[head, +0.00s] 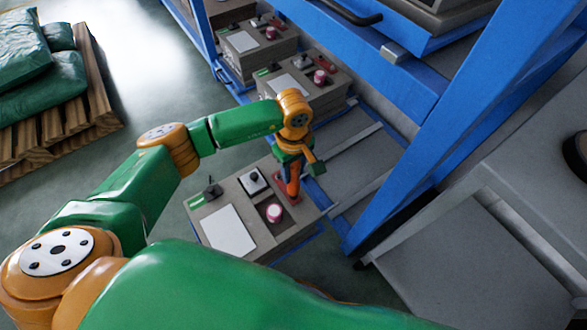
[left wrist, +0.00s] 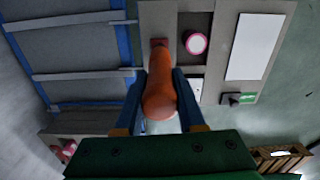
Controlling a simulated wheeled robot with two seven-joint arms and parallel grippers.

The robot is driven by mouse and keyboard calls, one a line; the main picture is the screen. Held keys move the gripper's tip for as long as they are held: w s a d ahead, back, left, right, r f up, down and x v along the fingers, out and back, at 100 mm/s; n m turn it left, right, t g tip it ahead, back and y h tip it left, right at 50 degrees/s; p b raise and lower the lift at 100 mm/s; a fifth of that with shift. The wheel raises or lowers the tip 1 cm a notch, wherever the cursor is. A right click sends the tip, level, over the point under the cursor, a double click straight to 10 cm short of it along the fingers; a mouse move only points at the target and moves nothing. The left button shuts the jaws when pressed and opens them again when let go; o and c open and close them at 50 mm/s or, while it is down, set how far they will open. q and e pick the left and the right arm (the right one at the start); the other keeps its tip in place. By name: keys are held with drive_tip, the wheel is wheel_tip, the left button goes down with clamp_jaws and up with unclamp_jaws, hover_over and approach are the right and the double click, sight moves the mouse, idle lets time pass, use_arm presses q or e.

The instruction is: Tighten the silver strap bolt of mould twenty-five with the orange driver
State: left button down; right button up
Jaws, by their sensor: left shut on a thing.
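The orange driver (head: 292,187) stands roughly upright over the near mould (head: 240,205), a grey-beige block in the head view. My left gripper (head: 293,168) is shut on the driver from above. In the left wrist view the driver (left wrist: 160,92) sits between the two dark blue fingers (left wrist: 161,80). Its far end is at a small red square (left wrist: 158,43) on the mould top. The silver strap bolt is not visible; whether the tip touches anything there cannot be told. The mould's number is too small to read. My right gripper is not in view.
The near mould's top carries a white plate (head: 229,230), a pink-red round part (head: 274,212) and a black knob (head: 253,177). Similar moulds (head: 300,85) stand farther along the blue rack (head: 433,130). A pallet (head: 75,113) with green sacks is at left. Open floor lies between.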

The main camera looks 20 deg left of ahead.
use_arm(q)
drive_tip(key=shift+s+f+b, duration=0.1)
drive_tip(key=shift+f+b, duration=0.25)
drive_tip(key=shift+b, duration=0.1)
idle(0.6)
idle(0.8)
drive_tip(key=shift+r+p, duration=0.7)
drive_tip(key=shift+r, duration=0.05)
drive_tip(key=shift+r+p, duration=1.25)
drive_tip(key=shift+r, duration=0.55)
